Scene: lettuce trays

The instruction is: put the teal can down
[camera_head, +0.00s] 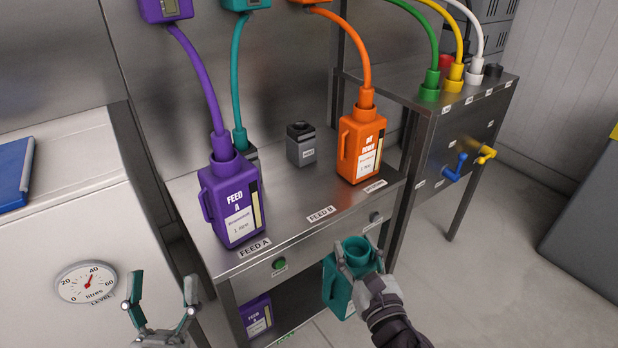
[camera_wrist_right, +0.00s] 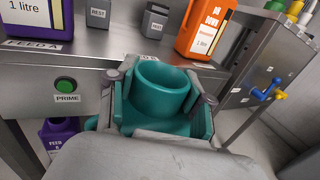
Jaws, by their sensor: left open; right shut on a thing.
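The teal can (camera_head: 340,291) is held by my right gripper (camera_head: 359,262), which is shut on it near its open round mouth. The can hangs in front of the steel bench, below its top edge, slightly tilted. In the right wrist view the can's mouth (camera_wrist_right: 161,88) sits between the two fingers, and most of its body is hidden. My left gripper (camera_head: 160,300) is open and empty at the lower left, in front of the white tank.
The steel bench (camera_head: 290,222) bears a purple FEED A can (camera_head: 233,200), an orange can (camera_head: 362,142) and a grey holder (camera_head: 301,144). The bench top is bare around the FEED B label (camera_head: 320,214). Another purple can (camera_head: 257,316) stands on the lower shelf.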

